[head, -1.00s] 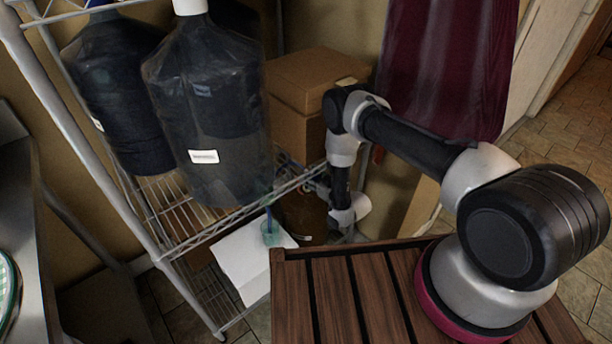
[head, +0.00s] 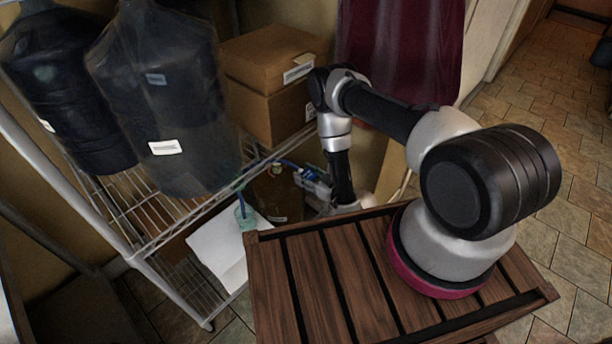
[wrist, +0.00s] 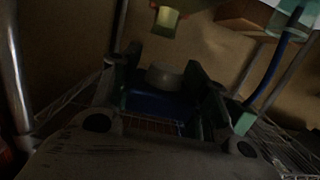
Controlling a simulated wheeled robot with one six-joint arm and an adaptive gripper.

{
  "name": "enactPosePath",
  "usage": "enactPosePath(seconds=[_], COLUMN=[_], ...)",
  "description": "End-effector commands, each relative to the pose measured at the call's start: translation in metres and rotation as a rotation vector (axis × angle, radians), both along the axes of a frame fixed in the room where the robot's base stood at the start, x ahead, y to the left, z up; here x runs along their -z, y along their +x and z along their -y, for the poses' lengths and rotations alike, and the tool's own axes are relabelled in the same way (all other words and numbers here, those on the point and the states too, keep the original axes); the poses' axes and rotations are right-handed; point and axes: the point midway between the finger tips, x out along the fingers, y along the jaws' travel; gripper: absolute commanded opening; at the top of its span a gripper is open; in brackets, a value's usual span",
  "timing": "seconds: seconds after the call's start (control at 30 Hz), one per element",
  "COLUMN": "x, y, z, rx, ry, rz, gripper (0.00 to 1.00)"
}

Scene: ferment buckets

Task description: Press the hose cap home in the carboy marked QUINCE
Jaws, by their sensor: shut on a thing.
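In the head view my gripper (head: 312,178) is low beside the wire rack, partly hidden by my arm, with blue showing at it. In the wrist view my gripper (wrist: 164,88) is shut on a grey round piece with blue below it, apparently the hose cap (wrist: 165,74). A brown carboy (head: 273,192) stands on the lower shelf just left of my gripper. Its small label is unreadable. Two dark carboys (head: 165,110) (head: 62,90) stand on the upper shelf with white labels too small to read. I cannot tell which is QUINCE. The cap appears apart from any carboy mouth.
A greenish cup (head: 245,217) with a blue tube stands on a white sheet (head: 218,250) at the lower shelf. Cardboard boxes (head: 262,55) are stacked behind. Rack posts and shelf edges (head: 190,220) crowd my gripper. A wooden slatted top (head: 320,285) lies in front.

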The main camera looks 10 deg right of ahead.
Motion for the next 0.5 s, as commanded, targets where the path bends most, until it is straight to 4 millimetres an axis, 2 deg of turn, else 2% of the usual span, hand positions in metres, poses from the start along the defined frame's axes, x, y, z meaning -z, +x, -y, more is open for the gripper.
enactPosePath(seconds=[0.5], x=[0.001], y=[0.015], z=[-0.010], rx=[0.000], ry=[0.001], rz=[0.001], gripper=[0.17])
